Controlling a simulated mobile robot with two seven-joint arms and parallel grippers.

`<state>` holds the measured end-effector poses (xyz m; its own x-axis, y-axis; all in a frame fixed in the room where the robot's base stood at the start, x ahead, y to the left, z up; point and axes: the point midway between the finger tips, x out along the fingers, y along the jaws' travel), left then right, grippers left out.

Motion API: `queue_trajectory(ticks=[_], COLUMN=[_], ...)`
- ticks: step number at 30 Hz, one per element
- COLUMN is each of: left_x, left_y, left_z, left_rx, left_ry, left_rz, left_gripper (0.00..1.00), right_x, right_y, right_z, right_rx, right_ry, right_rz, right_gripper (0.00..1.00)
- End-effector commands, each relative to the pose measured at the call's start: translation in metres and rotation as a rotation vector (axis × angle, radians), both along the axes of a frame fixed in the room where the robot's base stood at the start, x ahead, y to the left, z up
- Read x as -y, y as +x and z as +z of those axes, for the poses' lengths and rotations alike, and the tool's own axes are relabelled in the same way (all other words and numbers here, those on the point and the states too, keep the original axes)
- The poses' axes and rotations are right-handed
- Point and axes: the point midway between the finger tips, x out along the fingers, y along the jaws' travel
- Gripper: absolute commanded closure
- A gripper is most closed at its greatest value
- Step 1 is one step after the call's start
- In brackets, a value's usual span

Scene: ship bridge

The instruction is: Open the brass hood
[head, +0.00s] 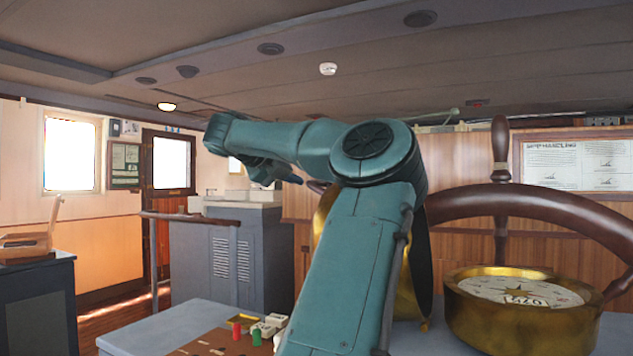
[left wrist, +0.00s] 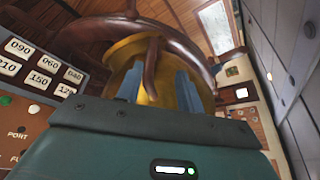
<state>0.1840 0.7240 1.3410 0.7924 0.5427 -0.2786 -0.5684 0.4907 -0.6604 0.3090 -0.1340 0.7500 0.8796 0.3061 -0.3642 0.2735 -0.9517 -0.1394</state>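The brass hood (head: 407,303) is tipped up on its side left of the brass compass (head: 520,318), its dark open side facing right. The compass dial with its star is uncovered. My left arm hides most of the hood. My left gripper (head: 283,174) is at the hood's far left side. In the left wrist view, my left gripper (left wrist: 158,88) has its two blue fingers apart, with the hood's brown handle (left wrist: 152,70) between them and brass (left wrist: 125,50) behind. A gap shows beside the handle. My right gripper is not in view.
A wooden ship's wheel (head: 530,200) stands behind the compass. A grey console top (head: 150,340) carries a panel with red and green knobs and number tiles (left wrist: 38,82). A grey cabinet (head: 235,255) stands back left.

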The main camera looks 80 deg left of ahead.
Motion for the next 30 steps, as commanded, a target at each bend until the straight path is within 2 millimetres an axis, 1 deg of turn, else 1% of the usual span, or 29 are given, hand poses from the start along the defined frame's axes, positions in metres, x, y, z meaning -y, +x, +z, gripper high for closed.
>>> queue_trajectory(ticks=[1,3,6,10,15,30], left_x=[0.007,0.014,0.024,0.031,0.035,0.035], left_y=[-0.009,-0.021,-0.035,-0.046,-0.052,-0.051], left_z=[0.003,0.007,0.012,0.016,0.018,0.018], left_rx=[0.004,0.004,0.002,0.001,0.001,0.0], left_ry=[0.003,0.002,0.002,0.0,0.0,-0.001], left_rz=[-0.001,0.0,0.0,-0.001,-0.001,-0.001], left_gripper=[0.64,0.64,0.64,0.64,0.64,0.64], right_x=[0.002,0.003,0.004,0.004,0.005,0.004], right_y=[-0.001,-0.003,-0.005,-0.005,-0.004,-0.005], right_z=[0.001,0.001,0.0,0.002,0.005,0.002], right_rx=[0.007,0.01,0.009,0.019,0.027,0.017], right_ry=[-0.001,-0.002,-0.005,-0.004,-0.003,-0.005], right_rz=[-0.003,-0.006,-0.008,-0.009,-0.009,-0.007], right_gripper=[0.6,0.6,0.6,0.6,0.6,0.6])
